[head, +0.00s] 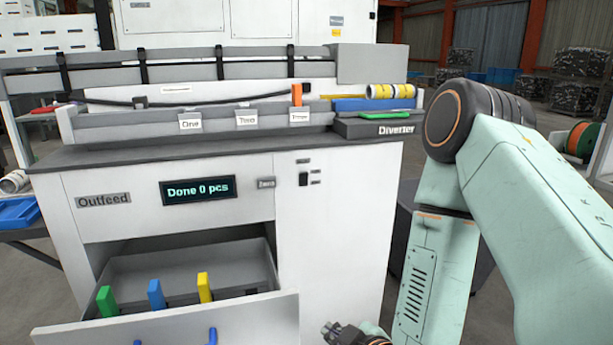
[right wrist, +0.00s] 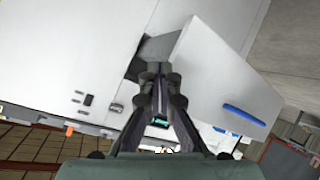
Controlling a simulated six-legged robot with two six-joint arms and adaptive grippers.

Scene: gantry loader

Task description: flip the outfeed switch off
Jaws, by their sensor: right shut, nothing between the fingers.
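The outfeed cabinet (head: 335,240) is white, with an "Outfeed" label and a display (head: 198,190) reading "Done 0 pcs". A small black switch (head: 303,179) sits on its front, right of the display, with tiny labels beside it. I cannot tell its position. The switch also shows in the right wrist view (right wrist: 88,99), left of the fingers. My right gripper (head: 329,329) is at the bottom of the head view, well below the switch and apart from it. In the right wrist view its fingers (right wrist: 160,72) are together and empty. My left gripper is out of view.
An open drawer (head: 270,308) juts out below the display, holding green, blue and yellow upright pieces; my right gripper is close to its right side. A blue handle (right wrist: 245,115) is on its front. A dark "Diverter" block (head: 375,128) tops the cabinet.

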